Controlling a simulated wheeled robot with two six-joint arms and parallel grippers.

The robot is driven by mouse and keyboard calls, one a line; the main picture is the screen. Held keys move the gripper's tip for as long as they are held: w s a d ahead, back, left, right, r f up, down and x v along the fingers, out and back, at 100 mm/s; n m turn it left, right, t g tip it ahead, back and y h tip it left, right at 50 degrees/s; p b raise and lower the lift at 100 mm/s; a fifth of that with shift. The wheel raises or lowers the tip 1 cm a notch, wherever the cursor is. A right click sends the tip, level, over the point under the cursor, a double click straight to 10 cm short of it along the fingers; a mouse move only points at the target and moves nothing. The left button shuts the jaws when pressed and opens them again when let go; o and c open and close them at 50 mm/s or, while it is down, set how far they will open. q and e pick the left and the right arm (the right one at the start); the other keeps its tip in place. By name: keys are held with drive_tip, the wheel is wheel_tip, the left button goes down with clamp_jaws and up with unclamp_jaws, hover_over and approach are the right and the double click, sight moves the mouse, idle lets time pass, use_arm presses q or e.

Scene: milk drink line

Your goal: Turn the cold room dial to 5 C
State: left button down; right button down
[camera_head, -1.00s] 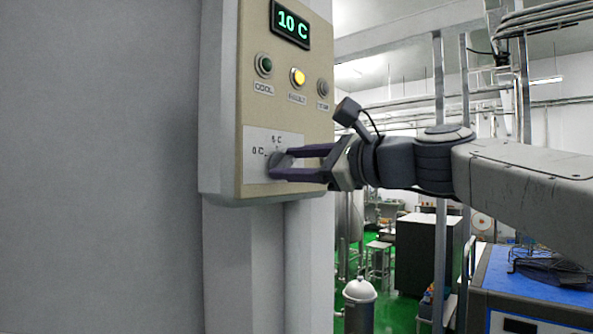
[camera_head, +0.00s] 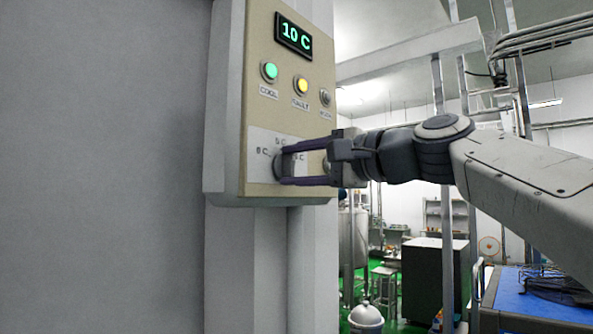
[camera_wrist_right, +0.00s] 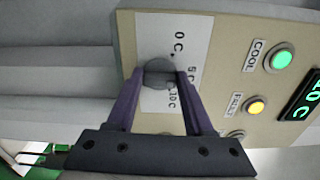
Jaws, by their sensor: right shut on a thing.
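The cold room dial (camera_head: 279,167) is a round grey knob on a white scale plate low on the control box. It also shows in the right wrist view (camera_wrist_right: 158,70), with the labels 0 C, 5 C and 10 C beside it. My right gripper (camera_head: 286,166) reaches in from the right and is shut on the dial, one purple finger on either side, as the right wrist view (camera_wrist_right: 160,80) shows. I cannot tell which mark the dial points to. The display (camera_head: 294,37) reads 10 C in green. My left gripper is not in view.
The beige control box (camera_head: 258,100) hangs on a grey wall column. Above the dial are a lit green COOL lamp (camera_head: 269,71), a lit yellow FAULT lamp (camera_head: 301,86) and a small grey knob (camera_head: 324,97). A blue-topped cart (camera_head: 510,302) stands at the lower right.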

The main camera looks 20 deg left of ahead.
drive_tip(key=shift+n, duration=0.3)
idle(0.4)
drive_tip(key=shift+c, duration=1.5)
unclamp_jaws()
drive_tip(key=shift+a, duration=0.15)
drive_tip(key=shift+d+b, duration=0.35)
drive_tip(key=b+v, duration=0.4)
drive_tip(key=v, duration=0.5)
drive_tip(key=shift+s+d, duration=0.2)
drive_tip(key=shift+d, duration=0.15)
